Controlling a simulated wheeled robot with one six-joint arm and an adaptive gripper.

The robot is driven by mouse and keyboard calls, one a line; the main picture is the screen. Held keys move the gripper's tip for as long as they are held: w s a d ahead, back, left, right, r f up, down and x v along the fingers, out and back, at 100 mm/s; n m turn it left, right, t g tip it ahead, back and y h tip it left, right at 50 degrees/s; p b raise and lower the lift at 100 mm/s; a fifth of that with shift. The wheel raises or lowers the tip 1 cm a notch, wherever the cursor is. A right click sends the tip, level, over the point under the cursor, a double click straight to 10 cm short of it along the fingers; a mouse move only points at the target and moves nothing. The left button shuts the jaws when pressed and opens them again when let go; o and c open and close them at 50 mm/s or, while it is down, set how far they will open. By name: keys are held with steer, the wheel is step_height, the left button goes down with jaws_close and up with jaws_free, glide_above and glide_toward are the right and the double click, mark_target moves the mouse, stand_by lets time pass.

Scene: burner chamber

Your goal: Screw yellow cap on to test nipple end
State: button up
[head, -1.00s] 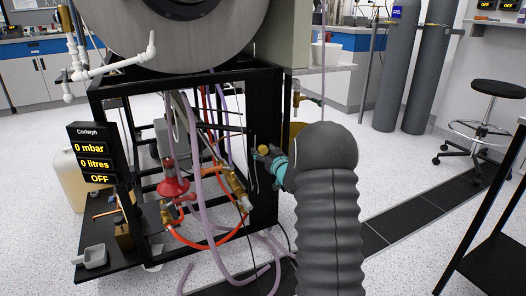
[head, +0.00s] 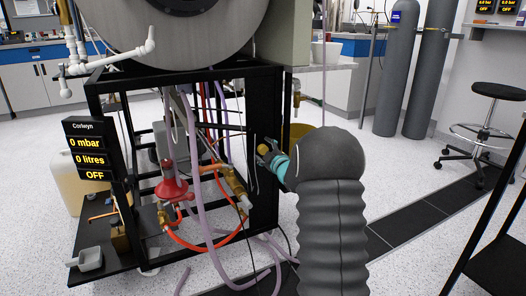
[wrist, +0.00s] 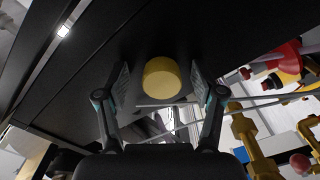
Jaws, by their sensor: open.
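The yellow cap (wrist: 162,77) is a round yellow disc in the middle of the wrist view. It lies between the two spread fingers of my gripper (wrist: 160,95), with gaps at both sides. In the head view, the cap (head: 263,149) is a small yellow spot at the fingertips of my gripper (head: 265,155), beside the black frame post. My gripper is open. A brass fitting with a pale end (head: 236,183) hangs to the left of my gripper inside the frame. I cannot tell for sure which fitting is the test nipple.
The black frame (head: 265,200) stands close to my gripper. A red funnel-shaped regulator (head: 171,186), purple hoses (head: 200,200) and an orange hose fill its inside. A display box (head: 88,150) is at the left. Open floor lies to the right.

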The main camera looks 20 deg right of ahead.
steer(key=shift+n, duration=0.6)
steer(key=n, duration=1)
jaws_close()
